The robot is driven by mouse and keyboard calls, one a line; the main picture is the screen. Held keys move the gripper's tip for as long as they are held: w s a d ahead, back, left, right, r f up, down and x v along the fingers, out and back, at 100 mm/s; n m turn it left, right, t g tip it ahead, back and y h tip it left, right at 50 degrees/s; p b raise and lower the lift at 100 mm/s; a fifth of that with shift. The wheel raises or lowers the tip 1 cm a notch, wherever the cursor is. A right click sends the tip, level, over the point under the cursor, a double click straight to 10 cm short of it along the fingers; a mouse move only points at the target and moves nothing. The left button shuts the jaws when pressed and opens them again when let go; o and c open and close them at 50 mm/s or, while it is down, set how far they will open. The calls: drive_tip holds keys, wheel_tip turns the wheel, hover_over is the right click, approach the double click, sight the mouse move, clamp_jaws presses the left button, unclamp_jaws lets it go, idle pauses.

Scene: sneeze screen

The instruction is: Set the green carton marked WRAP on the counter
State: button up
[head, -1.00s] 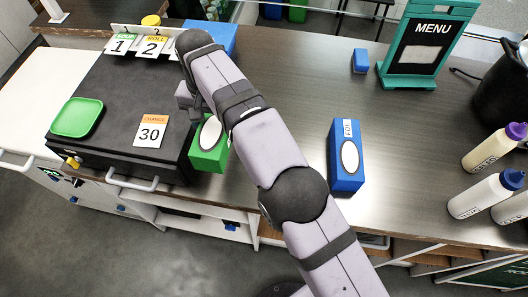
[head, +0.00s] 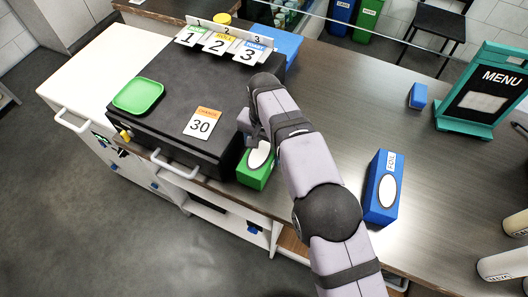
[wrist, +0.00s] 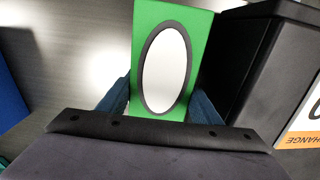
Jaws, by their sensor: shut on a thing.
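The green carton (head: 256,168) with a white oval window stands beside the right side of the black box, near the counter's front edge. In the wrist view the carton (wrist: 190,60) fills the space between the two dark blue fingers. My gripper (wrist: 160,103) is shut on it. In the head view my arm covers part of the carton and most of the gripper. No WRAP lettering is readable. I cannot tell whether the carton's base touches the counter (head: 335,110).
The black box (head: 185,105) carries a green tray (head: 138,95), a 30 card (head: 203,123) and number cards. A blue FOIL carton (head: 383,190) stands to the right. Farther right are a menu stand (head: 487,95) and bottles.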

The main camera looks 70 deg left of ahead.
sight(264, 146)
drive_tip(key=shift+f, duration=0.9)
drive_tip(key=shift+a+f, duration=0.1)
drive_tip(key=shift+f, duration=0.05)
drive_tip(key=o, duration=1.4)
wheel_tip(264, 146, up, 12)
drive_tip(key=shift+r+b, duration=0.15)
drive_tip(key=shift+b, duration=0.8)
